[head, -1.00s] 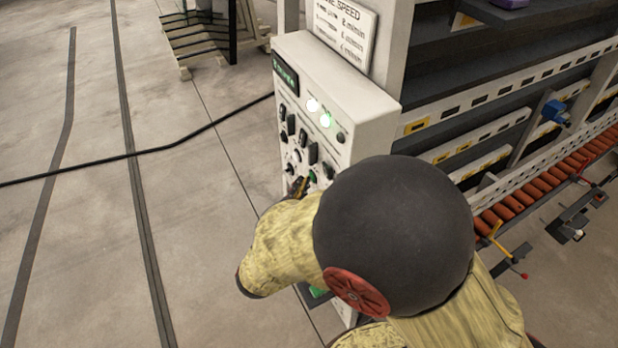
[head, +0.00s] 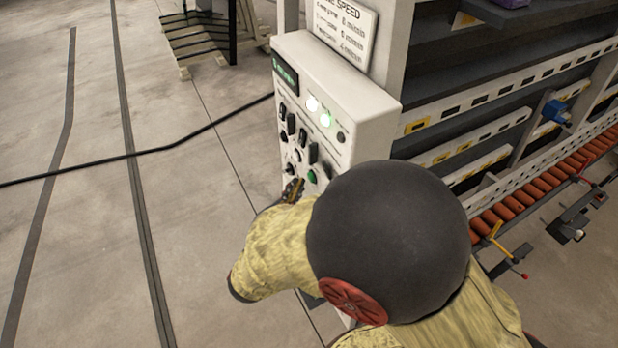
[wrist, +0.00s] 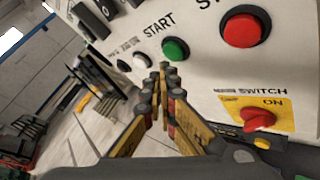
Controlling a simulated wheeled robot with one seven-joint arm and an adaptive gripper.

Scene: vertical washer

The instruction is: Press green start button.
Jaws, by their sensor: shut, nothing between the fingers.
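The green start button (wrist: 175,50) sits on the white control panel (wrist: 195,85), beside the word START, in the wrist view. It also shows in the head view as a small green spot (head: 312,176) just above my arm. My gripper (wrist: 160,68) is shut and empty, its yellow and black fingers together. In the wrist view its tips appear just below and left of the green button; I cannot tell whether they touch the panel. In the head view the fingers (head: 293,190) show small at the panel face, left of the button, and my arm hides the panel's lower part.
A large red button (wrist: 241,27) is right of the green one. A red switch on a yellow plate (wrist: 278,113) is below it. Black and white knobs lie left. A black cable (head: 130,154) runs to the panel. Open floor lies left.

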